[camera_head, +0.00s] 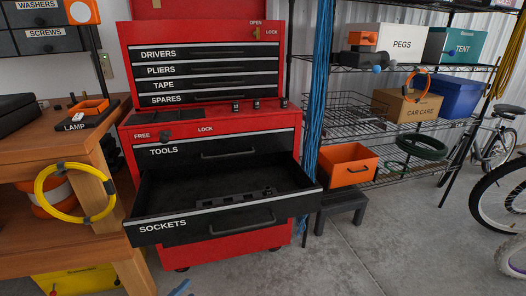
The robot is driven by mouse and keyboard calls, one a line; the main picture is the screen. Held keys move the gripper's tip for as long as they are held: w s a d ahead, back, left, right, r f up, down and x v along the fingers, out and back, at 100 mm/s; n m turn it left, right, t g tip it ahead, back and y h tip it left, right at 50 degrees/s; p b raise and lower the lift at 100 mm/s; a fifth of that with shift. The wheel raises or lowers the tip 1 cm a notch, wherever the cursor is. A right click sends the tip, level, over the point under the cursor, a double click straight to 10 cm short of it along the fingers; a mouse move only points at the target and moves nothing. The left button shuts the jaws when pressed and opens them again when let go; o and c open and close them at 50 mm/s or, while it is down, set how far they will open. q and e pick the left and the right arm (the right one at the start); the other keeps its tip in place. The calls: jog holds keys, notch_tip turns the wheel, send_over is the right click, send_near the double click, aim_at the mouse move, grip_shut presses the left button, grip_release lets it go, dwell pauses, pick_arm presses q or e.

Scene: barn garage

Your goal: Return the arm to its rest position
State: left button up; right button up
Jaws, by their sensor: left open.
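Only a small tip of my left gripper (181,288) shows, blue-grey, at the bottom edge left of centre. It is open, low in front of the red tool chest (240,243), and apart from it as far as I can see. The rest of the left arm is out of the picture. My right gripper is not in view.
The chest's SOCKETS drawer (215,223) is pulled out, with a dark rail inside. A wooden workbench (50,150) stands at left, a yellow cable coil (43,197) hanging from its leg. A black stool (341,205) and wire shelves (420,130) stand right. The concrete floor (400,250) is open.

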pick_arm(q)
notch_tip(320, 180, down, 8)
jog(key=a+n+g+y, duration=0.1)
jog(key=a+n+y, duration=0.2)
jog(key=n, duration=0.2)
jog(key=s+a+f+n+g+y, duration=0.1)
jog(key=s+f+n+g+y, duration=0.5)
jog(key=s+f, duration=1.1)
jog(key=s+d+f+n+g+h+p, duration=0.1)
jog(key=s+d+f+n+g, duration=0.15)
jog(key=s, duration=0.55)
jog(key=s+d+f+n+g+h+p, duration=0.2)
jog(key=s+n+g, duration=0.2)
jog(key=s, duration=0.4)
notch_tip(320, 180, up, 16)
jog(key=p, duration=1.5)
jog(key=shift+w, duration=0.25)
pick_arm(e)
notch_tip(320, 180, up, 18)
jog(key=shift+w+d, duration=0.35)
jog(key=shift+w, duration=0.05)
